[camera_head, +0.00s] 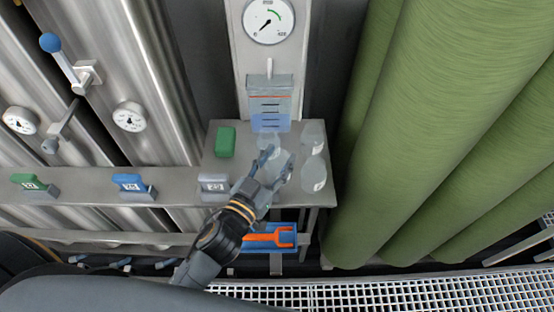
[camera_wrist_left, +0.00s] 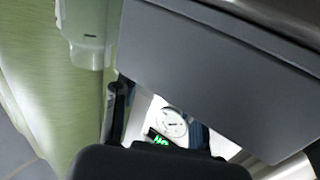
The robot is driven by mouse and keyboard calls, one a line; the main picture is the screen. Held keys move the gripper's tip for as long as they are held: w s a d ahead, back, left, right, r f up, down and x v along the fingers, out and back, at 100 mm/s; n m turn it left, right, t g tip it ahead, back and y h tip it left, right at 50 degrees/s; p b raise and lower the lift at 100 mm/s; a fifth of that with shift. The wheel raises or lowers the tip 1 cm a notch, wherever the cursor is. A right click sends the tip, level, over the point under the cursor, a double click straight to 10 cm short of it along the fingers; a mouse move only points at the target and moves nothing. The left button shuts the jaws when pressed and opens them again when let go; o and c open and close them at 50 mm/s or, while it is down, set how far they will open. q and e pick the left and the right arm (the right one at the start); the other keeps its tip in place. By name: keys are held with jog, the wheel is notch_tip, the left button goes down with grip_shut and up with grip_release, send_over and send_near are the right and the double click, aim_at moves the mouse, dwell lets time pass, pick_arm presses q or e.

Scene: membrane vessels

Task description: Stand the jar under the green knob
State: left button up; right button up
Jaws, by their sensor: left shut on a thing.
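The left gripper (camera_head: 277,161) is over the right part of the steel shelf, its fingers closed around a clear jar (camera_head: 270,172). The jar is see-through and partly hidden by the fingers, so its exact outline and whether it touches the shelf are hard to tell. A green knob (camera_head: 28,182) sits at the far left of the shelf's front edge, well to the left of the gripper. In the left wrist view, dark gripper parts fill much of the picture, and the held jar cannot be made out. The right gripper does not show.
A blue knob (camera_head: 130,184) and a grey knob (camera_head: 213,184) sit along the shelf edge. Two clear jars (camera_head: 313,135) (camera_head: 313,173) stand right of the gripper. A green block (camera_head: 226,142) and a graduated container (camera_head: 269,105) are behind. Green columns (camera_head: 430,120) rise at right.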

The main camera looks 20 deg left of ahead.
pick_arm(q)
jog(key=shift+f, duration=0.15)
jog(key=o, duration=1.1)
jog(key=shift+o, duration=0.2)
